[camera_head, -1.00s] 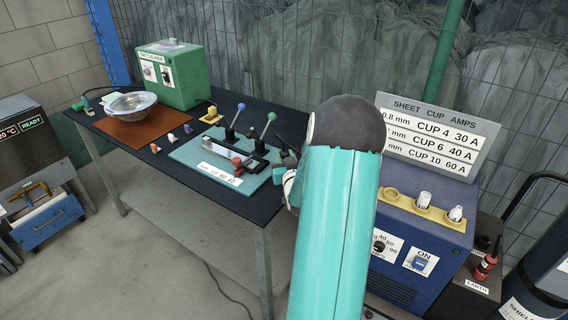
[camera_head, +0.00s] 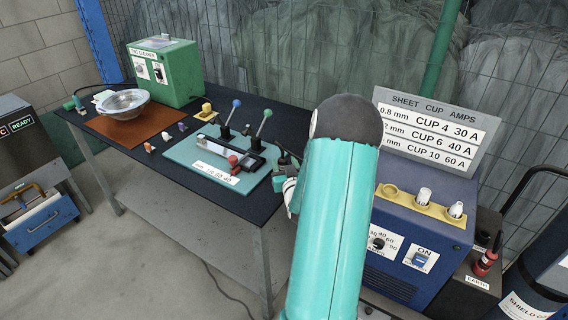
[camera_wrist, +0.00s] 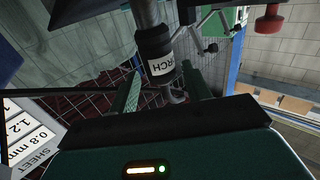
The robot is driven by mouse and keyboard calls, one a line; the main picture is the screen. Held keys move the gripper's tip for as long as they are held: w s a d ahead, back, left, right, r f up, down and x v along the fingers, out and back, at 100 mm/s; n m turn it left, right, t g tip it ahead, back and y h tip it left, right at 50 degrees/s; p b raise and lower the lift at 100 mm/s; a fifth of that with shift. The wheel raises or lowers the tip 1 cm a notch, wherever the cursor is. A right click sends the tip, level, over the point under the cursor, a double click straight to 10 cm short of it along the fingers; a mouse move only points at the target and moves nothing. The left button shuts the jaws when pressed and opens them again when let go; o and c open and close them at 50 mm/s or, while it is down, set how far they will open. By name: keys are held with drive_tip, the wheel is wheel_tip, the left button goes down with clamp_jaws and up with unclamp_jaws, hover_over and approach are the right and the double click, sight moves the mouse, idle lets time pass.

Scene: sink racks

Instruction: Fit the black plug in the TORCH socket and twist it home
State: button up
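The black plug (camera_wrist: 157,45) has a white label, partly hidden, ending in "RCH". A grey cable (camera_wrist: 148,12) runs from one end, and a metal tip shows at the other. In the head view my gripper (camera_head: 283,176) is mostly hidden behind my teal arm, just off the bench's right end. No TORCH socket can be made out. A dark round fitting (camera_head: 483,238) sits above the red plug (camera_head: 485,262) at the EARTH label.
The blue power unit (camera_head: 395,255) stands right of my arm, with a cup holder (camera_head: 425,208) and the amps sign (camera_head: 435,130) on top. The bench (camera_head: 220,205) to the left bears a teal clamp fixture (camera_head: 200,165) with two levers. A wire fence stands behind.

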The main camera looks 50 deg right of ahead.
drive_tip(key=shift+w+r, duration=0.1)
drive_tip(key=v, duration=1.2)
drive_tip(key=w+a+r+n+g+y, duration=0.1)
drive_tip(key=w+a+r+n+y, duration=0.25)
drive_tip(key=w+a, duration=0.35)
drive_tip(key=w+a+r+n+g+y, duration=0.1)
drive_tip(key=w+a+r+y, duration=0.1)
drive_tip(key=a+r, duration=0.3)
drive_tip(key=w+a+r+g+y, duration=0.1)
drive_tip(key=w+a+r+g, duration=0.1)
drive_tip(key=a, duration=0.5)
drive_tip(key=s+a+r+n+g+y, duration=0.1)
drive_tip(key=s+a+r+g+y, duration=0.1)
drive_tip(key=s+a, duration=0.5)
drive_tip(key=s+a+r+n+g+y, duration=0.2)
drive_tip(key=s+a+r, duration=0.3)
drive_tip(key=a, duration=0.9)
drive_tip(key=s+y, duration=0.1)
drive_tip(key=s, duration=0.1)
drive_tip(key=shift+s, duration=0.4)
drive_tip(key=shift+a+n, duration=0.1)
drive_tip(key=shift+n, duration=0.15)
drive_tip(key=shift+c, duration=0.4)
